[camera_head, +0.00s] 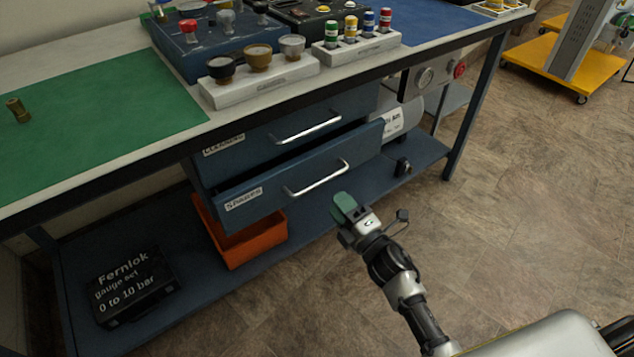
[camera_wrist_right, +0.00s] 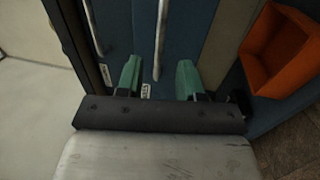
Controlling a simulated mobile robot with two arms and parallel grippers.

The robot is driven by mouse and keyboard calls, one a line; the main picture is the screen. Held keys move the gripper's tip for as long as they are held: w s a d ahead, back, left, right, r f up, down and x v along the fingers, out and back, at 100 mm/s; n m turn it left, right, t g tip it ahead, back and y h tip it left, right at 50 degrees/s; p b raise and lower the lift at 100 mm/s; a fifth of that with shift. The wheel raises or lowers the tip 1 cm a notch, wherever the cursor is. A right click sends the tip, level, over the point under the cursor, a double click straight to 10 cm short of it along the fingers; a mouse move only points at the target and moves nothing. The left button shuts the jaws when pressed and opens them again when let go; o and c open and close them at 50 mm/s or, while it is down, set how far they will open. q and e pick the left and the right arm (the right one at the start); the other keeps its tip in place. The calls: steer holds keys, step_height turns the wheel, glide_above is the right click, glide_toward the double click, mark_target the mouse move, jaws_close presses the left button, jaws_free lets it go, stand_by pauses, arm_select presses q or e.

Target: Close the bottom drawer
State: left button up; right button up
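The bottom drawer (camera_head: 300,178), dark blue and labelled "Spares", stands pulled out a little under the bench. Its silver bar handle (camera_head: 317,180) runs along its front. In the right wrist view the drawer handle (camera_wrist_right: 161,40) lies in line with the gap between my fingers. The upper drawer (camera_head: 290,128) above it sits further back. My right gripper (camera_head: 348,209) is in front of the drawer, below and right of the handle, and looks apart from it. In the wrist view its green fingers (camera_wrist_right: 159,80) are spread with nothing between them. My left gripper is not in view.
An orange bin (camera_head: 255,245) stands on the lower shelf under the drawer. A black gauge case (camera_head: 130,285) lies to its left. The bench top (camera_head: 160,40) overhangs the drawers.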

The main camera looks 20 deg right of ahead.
mark_target(319, 182)
steer(key=x, duration=0.8)
steer(key=shift+f+b, duration=0.1)
steer(key=shift+b, duration=0.2)
steer(key=shift+s, duration=0.1)
steer(key=shift+c, duration=0.3)
jaws_close()
